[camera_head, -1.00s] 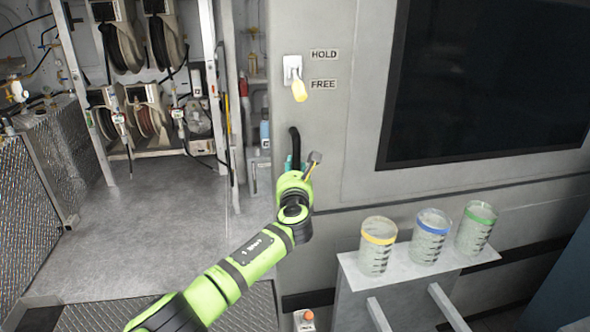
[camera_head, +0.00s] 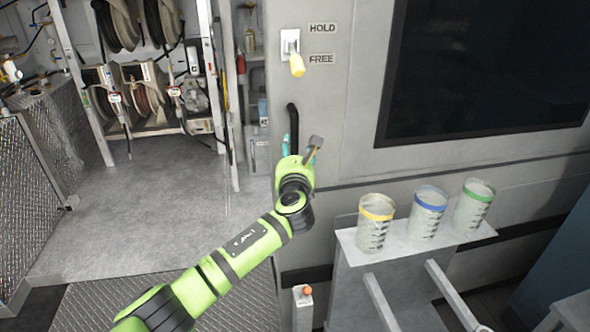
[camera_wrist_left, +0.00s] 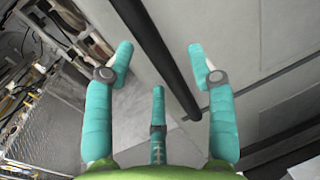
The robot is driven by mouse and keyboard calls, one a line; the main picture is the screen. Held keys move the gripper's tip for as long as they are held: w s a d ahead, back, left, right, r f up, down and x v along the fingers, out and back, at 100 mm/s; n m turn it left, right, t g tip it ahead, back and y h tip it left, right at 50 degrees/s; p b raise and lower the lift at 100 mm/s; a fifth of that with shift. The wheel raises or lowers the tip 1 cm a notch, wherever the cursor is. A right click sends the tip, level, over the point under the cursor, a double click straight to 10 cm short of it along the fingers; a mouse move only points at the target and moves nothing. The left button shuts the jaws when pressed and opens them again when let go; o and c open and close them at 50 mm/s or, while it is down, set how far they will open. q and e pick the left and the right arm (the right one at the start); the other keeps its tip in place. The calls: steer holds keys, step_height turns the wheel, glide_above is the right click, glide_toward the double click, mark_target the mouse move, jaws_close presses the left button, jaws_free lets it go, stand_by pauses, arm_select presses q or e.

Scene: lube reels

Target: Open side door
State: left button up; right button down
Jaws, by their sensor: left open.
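The side door (camera_head: 345,125) is a grey panel with a dark window, right of an open doorway. Its black upright handle (camera_head: 293,122) stands near the door's left edge. A yellow-tipped lever (camera_head: 297,65) above it hangs down beside the FREE label, with HOLD higher up. My left gripper (camera_head: 291,146) is at the handle's lower part, mostly hidden behind my green wrist in the head view. In the left wrist view my gripper (camera_wrist_left: 160,62) has its teal fingers spread. The black handle (camera_wrist_left: 165,55) runs between them; I see no finger closed on it. My right gripper is out of view.
A white shelf (camera_head: 346,240) with three banded beakers juts out right of my left arm. A post with an orange button (camera_head: 303,300) stands below. Hose reels (camera_head: 140,80) fill the back of the doorway, where the floor (camera_head: 160,205) is clear.

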arm_select(q)
steer(key=s, duration=0.8)
steer(key=shift+s+d, duration=0.25)
steer(key=shift+d, duration=0.15)
